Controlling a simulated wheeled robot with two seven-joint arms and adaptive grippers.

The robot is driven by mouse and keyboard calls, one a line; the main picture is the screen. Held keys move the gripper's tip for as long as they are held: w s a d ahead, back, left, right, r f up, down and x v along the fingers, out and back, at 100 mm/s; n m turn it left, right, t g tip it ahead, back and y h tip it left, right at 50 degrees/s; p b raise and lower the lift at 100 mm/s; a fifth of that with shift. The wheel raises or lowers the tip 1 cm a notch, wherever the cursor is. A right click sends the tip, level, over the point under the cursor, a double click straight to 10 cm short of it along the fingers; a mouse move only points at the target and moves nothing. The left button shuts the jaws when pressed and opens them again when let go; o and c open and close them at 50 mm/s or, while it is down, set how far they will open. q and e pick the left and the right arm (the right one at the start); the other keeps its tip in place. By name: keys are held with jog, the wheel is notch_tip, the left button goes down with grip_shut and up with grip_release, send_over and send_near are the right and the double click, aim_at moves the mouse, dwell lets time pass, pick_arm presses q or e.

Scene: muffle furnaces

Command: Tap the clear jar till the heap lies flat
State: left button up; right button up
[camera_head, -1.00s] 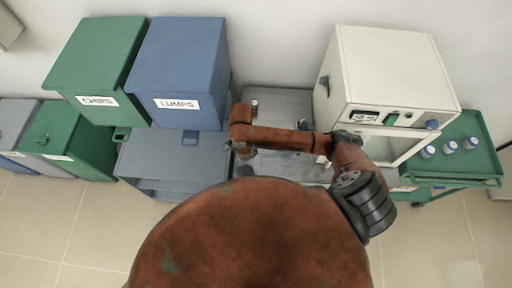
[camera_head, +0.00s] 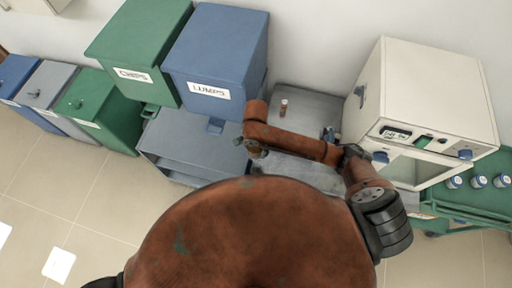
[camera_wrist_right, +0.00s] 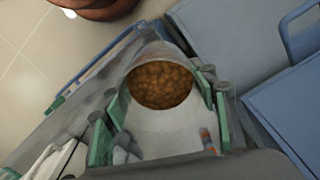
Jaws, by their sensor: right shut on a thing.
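The clear jar (camera_wrist_right: 165,120) shows in the right wrist view, with a heap of brown lumps (camera_wrist_right: 162,85) in it. My right gripper (camera_wrist_right: 163,98) is shut on the jar, with green-padded fingers on both sides of it. I cannot tell whether the top of the heap is level. In the head view my right gripper (camera_head: 251,147) is at the arm's end, by the right edge of the grey-blue open-fronted cabinet, and the jar cannot be made out there. My left gripper is not in view.
A blue LUMPS bin (camera_head: 212,60) and a green CHIPS bin (camera_head: 138,48) stand at the back. A small brown-topped vial (camera_head: 284,106) stands on the grey bench (camera_head: 312,102).

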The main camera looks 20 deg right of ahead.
jog(key=shift+w+d+f+p, duration=0.2)
jog(key=shift+d+f+p, duration=0.15)
jog(key=shift+d+f, duration=1.65)
jog(key=shift+w+d+f+p, duration=0.15)
jog(key=shift+d+f+p, duration=0.15)
jog(key=shift+d+f, duration=1.7)
jog(key=shift+w+d+f+p, duration=0.3)
jog(key=shift+d+f, duration=0.7)
jog(key=shift+d, duration=2)
jog(key=shift+s, duration=0.1)
notch_tip(320, 180, down, 3)
jog(key=shift+r, duration=0.1)
jog(key=shift+c, duration=0.6)
notch_tip(320, 180, up, 4)
jog(key=p, duration=0.5)
jog(key=shift+f, duration=0.35)
